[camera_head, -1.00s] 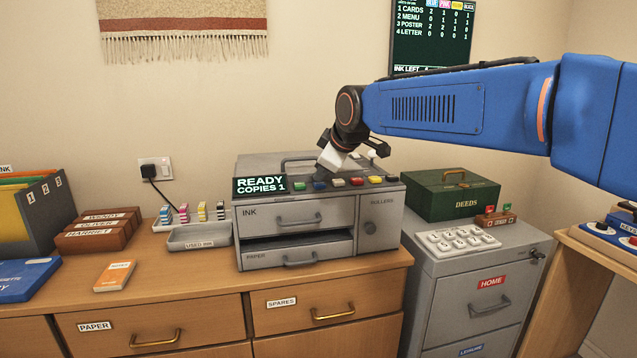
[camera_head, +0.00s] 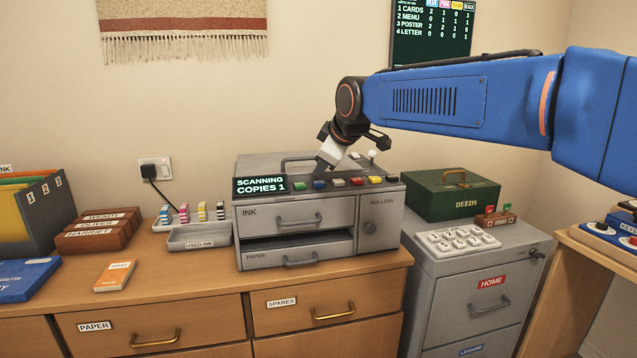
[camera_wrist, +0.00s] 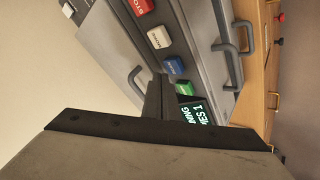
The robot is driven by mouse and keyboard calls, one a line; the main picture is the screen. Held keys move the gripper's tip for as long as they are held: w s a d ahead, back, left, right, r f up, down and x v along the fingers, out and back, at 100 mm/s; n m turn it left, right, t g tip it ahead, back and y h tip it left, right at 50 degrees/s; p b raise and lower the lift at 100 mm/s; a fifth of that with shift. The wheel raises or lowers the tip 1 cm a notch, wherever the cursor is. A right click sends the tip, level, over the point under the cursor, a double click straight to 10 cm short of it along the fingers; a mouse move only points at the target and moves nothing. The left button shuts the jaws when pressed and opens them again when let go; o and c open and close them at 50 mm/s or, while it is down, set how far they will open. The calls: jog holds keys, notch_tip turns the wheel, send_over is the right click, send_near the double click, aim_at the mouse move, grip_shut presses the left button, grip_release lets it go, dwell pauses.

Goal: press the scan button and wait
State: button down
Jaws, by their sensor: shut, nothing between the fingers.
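The grey copier (camera_head: 290,222) stands on the wooden cabinet, with a row of coloured buttons along its top front edge. Its display (camera_head: 260,185) reads "SCANNING COPIES 1". My gripper (camera_head: 321,170) is shut and empty, pointing down just above the blue button (camera_head: 319,184). In the wrist view the dark fingertips (camera_wrist: 160,98) are close to the blue button (camera_wrist: 174,66) and the green button (camera_wrist: 184,88). A white button (camera_wrist: 158,37) and a red button (camera_wrist: 141,6) show beyond. I cannot read the blue and green buttons' labels, so I cannot tell which is scan.
The used ink tray (camera_head: 199,236) and small ink cartridges (camera_head: 184,213) stand left of the copier. A green deeds box (camera_head: 450,195) and a white keypad (camera_head: 457,239) sit on the grey filing cabinet to the right. The air in front of the copier is clear.

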aim_at(322, 184)
jog(key=shift+r, duration=0.1)
jog(key=shift+r, duration=2.9)
jog(key=shift+d, duration=0.1)
jog(key=s+d+f+m+g+h, duration=0.1)
jog(key=s+d+f+m, duration=0.4)
jog(key=s+d, duration=0.4)
jog(key=s+d+f+m+h, duration=0.2)
jog(key=s+d+f, duration=0.5)
jog(key=d, duration=0.4)
jog(key=s+d+f+m+g, duration=0.1)
jog(key=s+d+f+m, duration=0.2)
jog(key=s+d+f, duration=0.3)
jog(key=s+d+f+m+g+h, duration=0.1)
jog(key=s+d+f+m, duration=0.3)
jog(key=s+f, duration=0.8)
jog(key=s+d, duration=0.1)
jog(key=s, duration=0.3)
jog(key=shift+s+d+f+m, duration=0.3)
jog(key=shift+d+f, duration=0.05)
jog(key=shift+f, duration=0.05)
